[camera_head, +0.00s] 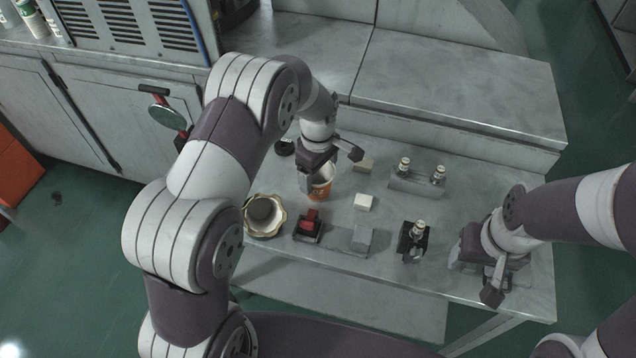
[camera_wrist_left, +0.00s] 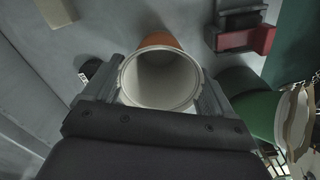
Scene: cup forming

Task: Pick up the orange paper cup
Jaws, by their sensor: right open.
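The orange paper cup (camera_head: 319,190) is near the middle of the table in the head view, its white mouth facing up. My left gripper (camera_head: 331,168) is over it from behind and hides part of it. In the left wrist view the cup (camera_wrist_left: 160,77) is between the fingers of my left gripper (camera_wrist_left: 158,92), with one finger close along each side of its rim. I cannot tell whether both fingers press on it. My right gripper (camera_head: 486,270) is open and empty by the table's right front edge.
A holder with small bottles (camera_head: 417,185) and a black stand (camera_head: 412,243) are further right.

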